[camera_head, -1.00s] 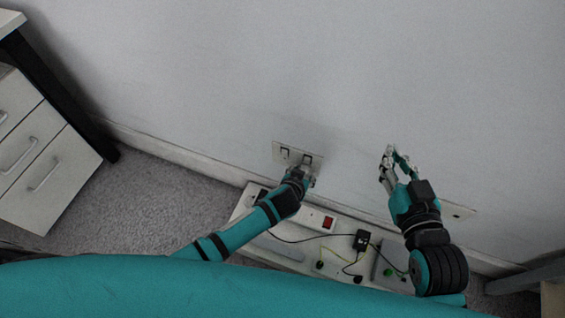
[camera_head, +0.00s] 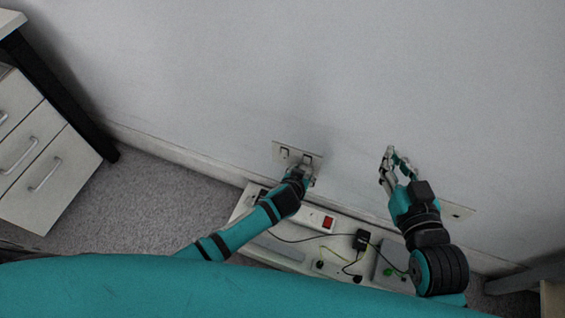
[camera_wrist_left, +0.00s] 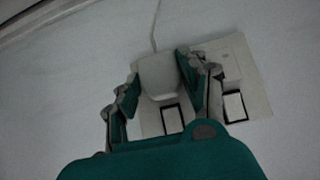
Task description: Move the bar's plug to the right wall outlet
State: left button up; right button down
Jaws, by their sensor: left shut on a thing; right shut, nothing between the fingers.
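My left gripper (camera_head: 306,176) is at the lower edge of the left wall outlet (camera_head: 283,153), a pale plate with two dark-framed switches. In the left wrist view, the gripper (camera_wrist_left: 160,82) is shut on a white plug (camera_wrist_left: 159,72), whose cord rises from it. The plug overlaps the outlet plate (camera_wrist_left: 252,75); whether its pins are in the sockets is hidden. My right gripper (camera_head: 388,162) is shut and empty, in front of the wall. The right wall outlet (camera_head: 458,212) is partly hidden behind the right arm. The white power bar (camera_head: 290,250) has a red switch.
A black adapter (camera_head: 361,238) and several thin cables lie on the bar, low by the wall. A drawer cabinet (camera_head: 40,165) and a dark table leg (camera_head: 62,95) stand at left. Another table's edge is at lower right. The wall between the outlets is bare.

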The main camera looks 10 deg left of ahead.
pick_arm(q)
jog(key=shift+w+r, duration=0.1)
jog(key=shift+w, duration=0.2)
pick_arm(e)
jog(key=shift+s+d+f+g, duration=0.1)
jog(key=shift+s+f+g, duration=0.1)
jog(key=shift+f+g, duration=0.3)
dwell(0.6)
pick_arm(q)
jog(key=o, duration=1.2)
jog(key=shift+s, duration=0.1)
pick_arm(e)
jog(key=shift+s+f, duration=0.1)
pick_arm(q)
jog(key=shift+p+v, duration=2.45)
jog(key=shift+p, duration=0.1)
pick_arm(e)
jog(key=s+d+f+g+h, duration=0.1)
jog(key=s+d+f+g, duration=0.1)
jog(key=s+f+g, duration=0.2)
jog(key=s+d+f+g+h, duration=0.2)
jog(key=s+f+g, duration=0.3)
jog(key=s, duration=0.6)
jog(key=shift+d+f+m+g, duration=0.2)
jog(key=shift+d+m+g, duration=0.1)
jog(key=shift+d+g, duration=0.45)
